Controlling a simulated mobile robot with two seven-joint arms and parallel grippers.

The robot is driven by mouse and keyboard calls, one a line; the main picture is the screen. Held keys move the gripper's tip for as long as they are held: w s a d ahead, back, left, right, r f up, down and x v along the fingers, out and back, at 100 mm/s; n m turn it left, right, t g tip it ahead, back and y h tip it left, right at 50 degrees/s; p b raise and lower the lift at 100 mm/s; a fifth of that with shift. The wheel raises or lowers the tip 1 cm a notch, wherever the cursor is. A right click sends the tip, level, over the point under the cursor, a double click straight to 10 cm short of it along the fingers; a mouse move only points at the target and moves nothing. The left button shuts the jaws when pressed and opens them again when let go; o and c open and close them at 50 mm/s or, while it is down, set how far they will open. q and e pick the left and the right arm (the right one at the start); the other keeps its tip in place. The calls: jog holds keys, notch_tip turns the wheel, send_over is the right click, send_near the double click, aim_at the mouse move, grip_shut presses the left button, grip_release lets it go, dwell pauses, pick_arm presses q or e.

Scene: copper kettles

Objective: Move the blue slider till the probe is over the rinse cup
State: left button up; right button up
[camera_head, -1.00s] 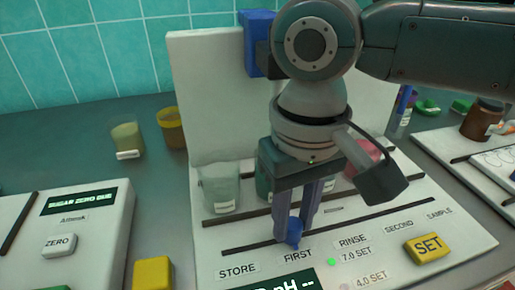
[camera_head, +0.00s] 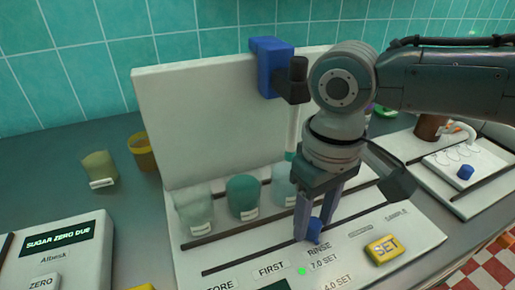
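The blue slider knob (camera_head: 314,231) sits in the front slot of the white panel, just above the RINSE label (camera_head: 319,250). My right gripper (camera_head: 315,226) points down with its fingers on either side of the knob, shut on it. The probe (camera_head: 293,130), a pale rod with a green tip, hangs from a dark holder under the blue carriage (camera_head: 268,66). Its tip is above the rinse cup (camera_head: 282,187), a clear cup partly hidden by my gripper. My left gripper is not in view.
A green cup (camera_head: 243,197) and a pale cup (camera_head: 194,212) stand left of the rinse cup. The yellow SET button (camera_head: 382,249) is to the right. My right arm hides the cups further right. A sugar meter (camera_head: 60,255) stands at the left.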

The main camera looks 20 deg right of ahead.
jog(key=shift+o, duration=0.8)
notch_tip(320, 180, up, 10)
jog(key=p, duration=0.1)
jog(key=shift+p, duration=0.4)
jog(key=s+a+n+t+y+p, duration=0.2)
jog(key=s+a+y+p, duration=0.15)
jog(key=s+a, duration=0.6)
jog(key=s+d+r+m+t+h+p, duration=0.2)
jog(key=s+d+r+h+p, duration=0.1)
jog(key=s+d, duration=0.55)
notch_tip(320, 180, up, 37)
jog(key=w+d+p, duration=0.1)
jog(key=p, duration=3.6)
jog(key=shift+w+d+r+p, duration=0.15)
jog(key=shift+r+p, duration=0.05)
jog(key=shift+p, duration=0.15)
